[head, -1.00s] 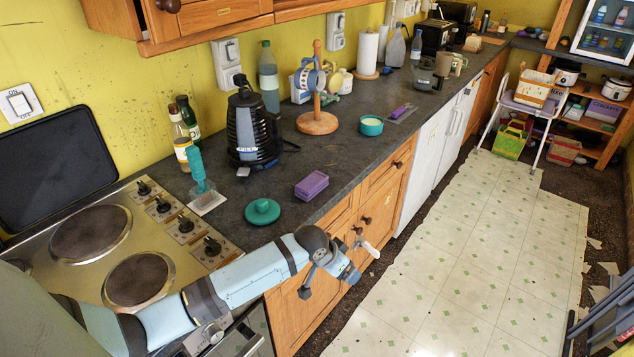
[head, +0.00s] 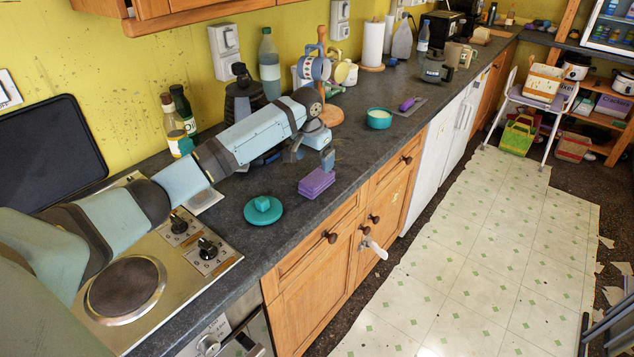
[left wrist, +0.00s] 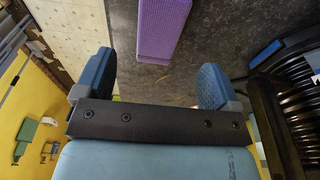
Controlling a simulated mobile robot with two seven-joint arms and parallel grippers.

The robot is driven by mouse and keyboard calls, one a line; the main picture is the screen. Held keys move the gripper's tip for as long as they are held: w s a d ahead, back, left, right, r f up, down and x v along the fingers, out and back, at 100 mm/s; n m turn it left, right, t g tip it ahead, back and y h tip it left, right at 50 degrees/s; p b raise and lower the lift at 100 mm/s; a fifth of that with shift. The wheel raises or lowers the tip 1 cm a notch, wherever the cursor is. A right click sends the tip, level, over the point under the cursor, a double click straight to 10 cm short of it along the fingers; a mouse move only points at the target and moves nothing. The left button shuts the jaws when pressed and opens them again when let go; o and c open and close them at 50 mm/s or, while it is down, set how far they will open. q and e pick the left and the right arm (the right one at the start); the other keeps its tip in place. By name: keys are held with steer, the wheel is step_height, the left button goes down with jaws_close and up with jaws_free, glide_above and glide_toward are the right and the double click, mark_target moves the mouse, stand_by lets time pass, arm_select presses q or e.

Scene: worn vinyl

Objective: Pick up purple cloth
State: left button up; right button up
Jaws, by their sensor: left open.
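The purple cloth (head: 317,182) looks like a folded, layered block lying on the dark countertop near its front edge. My left gripper (head: 312,157) is open just above and behind it in the head view. In the left wrist view, the purple cloth (left wrist: 163,28) shows at the top, beyond the two blue fingers of the left gripper (left wrist: 151,80), and is not between them. My right gripper is not in view.
A teal lid (head: 263,211) lies left of the cloth, and a teal bowl (head: 379,118) stands to the right. A wooden mug stand (head: 324,60) is behind. The stove (head: 126,290) is at left.

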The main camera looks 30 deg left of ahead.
mark_target(317, 176)
arm_select(q)
steer(key=f, duration=0.2)
steer(key=w+f, duration=0.1)
steer(key=f, duration=0.4)
steer(key=shift+w+d+f, duration=0.1)
steer(key=shift+w+f, duration=0.1)
steer(key=shift+f, duration=0.1)
steer(key=shift+c, duration=0.2)
steer(key=c, duration=1)
